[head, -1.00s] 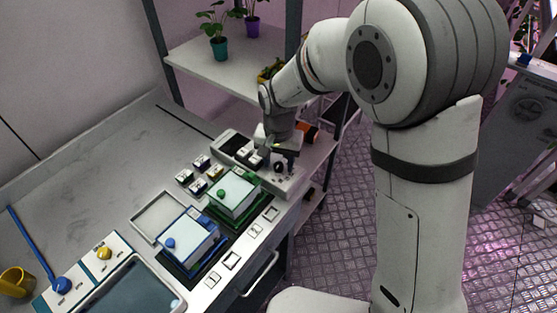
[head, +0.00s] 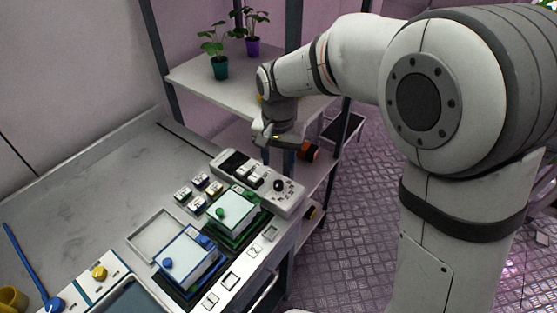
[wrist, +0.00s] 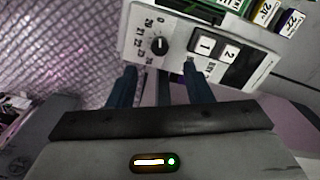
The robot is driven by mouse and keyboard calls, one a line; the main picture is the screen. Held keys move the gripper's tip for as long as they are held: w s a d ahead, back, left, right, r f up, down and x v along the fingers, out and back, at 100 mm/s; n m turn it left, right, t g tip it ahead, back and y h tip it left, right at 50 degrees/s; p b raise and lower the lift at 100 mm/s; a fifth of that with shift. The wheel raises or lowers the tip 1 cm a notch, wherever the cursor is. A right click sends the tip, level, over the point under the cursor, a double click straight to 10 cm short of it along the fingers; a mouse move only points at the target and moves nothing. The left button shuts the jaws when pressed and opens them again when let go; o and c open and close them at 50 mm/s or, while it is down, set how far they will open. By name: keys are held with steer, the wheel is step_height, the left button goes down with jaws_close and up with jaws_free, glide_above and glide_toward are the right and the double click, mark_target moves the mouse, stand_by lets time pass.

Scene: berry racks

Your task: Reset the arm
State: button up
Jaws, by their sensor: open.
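My gripper (head: 278,157) is raised above the back end of the white control panel (head: 292,203), clear of it. In the wrist view its two blue-grey fingers (wrist: 160,82) stand apart with nothing between them. The panel also shows in the wrist view (wrist: 180,62), with a black dial, two white numbered switches and a dark screen. My arm reaches from the right of the head view, bent down at the wrist.
A green-trimmed box (head: 233,208) and a blue-trimmed box (head: 186,255) stand on the bench beside an empty shallow tray (head: 135,243). Behind is a shelf (head: 190,76) with potted plants (head: 220,67). Open floor (head: 345,240) lies right of the bench.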

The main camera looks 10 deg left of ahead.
steer(key=shift+d, duration=0.1)
steer(key=s+d+r+t, duration=0.1)
steer(key=s+d+r, duration=0.1)
steer(key=d, duration=0.5)
steer(key=s+d+r, duration=0.2)
steer(key=s+d, duration=0.1)
steer(key=d, duration=0.4)
steer(key=s+d+r+t, duration=0.1)
steer(key=s+d+r, duration=0.15)
steer(key=d, duration=0.45)
steer(key=s+d+t, duration=0.1)
steer(key=s+d, duration=0.5)
steer(key=shift+s+d+f, duration=0.25)
steer(key=shift+d+f, duration=0.05)
steer(key=shift+d, duration=0.1)
steer(key=shift+c, duration=0.5)
steer(key=shift+c, duration=0.6)
steer(key=shift+a, duration=0.1)
